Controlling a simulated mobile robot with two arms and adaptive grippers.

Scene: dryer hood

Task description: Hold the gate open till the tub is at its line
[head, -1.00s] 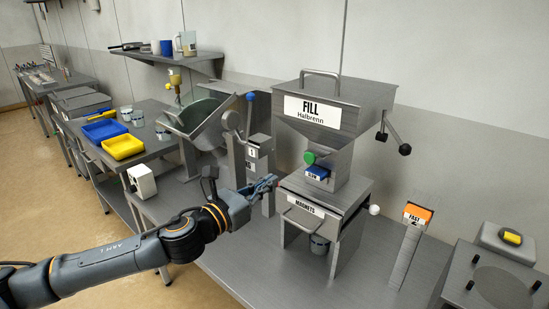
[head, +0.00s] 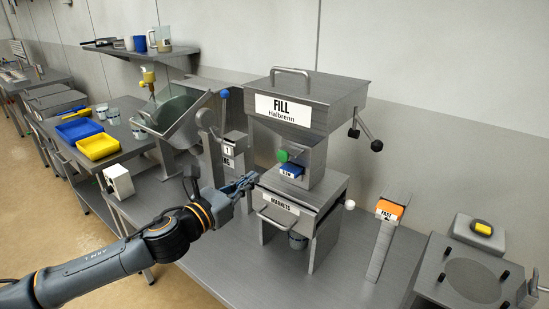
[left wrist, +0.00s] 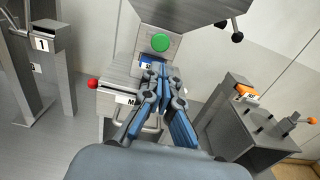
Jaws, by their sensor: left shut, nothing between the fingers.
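The fill hopper (head: 292,108) stands mid-bench, with a green round knob (head: 282,155) and a blue label plate (head: 291,170) on its neck. I cannot tell which part is the gate. My left gripper (head: 252,180) is shut and empty, in front of the drawer box's left upper corner. In the left wrist view, its fingertips (left wrist: 163,70) are below the green knob (left wrist: 160,42) and hide part of the blue plate. Contact cannot be told. My right gripper is out of view.
A tilted scoop-like bin (head: 180,125) and a post marked 1 (head: 233,145) stand left of the hopper. To the right are a sloped stand with an orange flap (head: 390,209) and a box with a round plate (head: 472,282). Bare bench lies in front.

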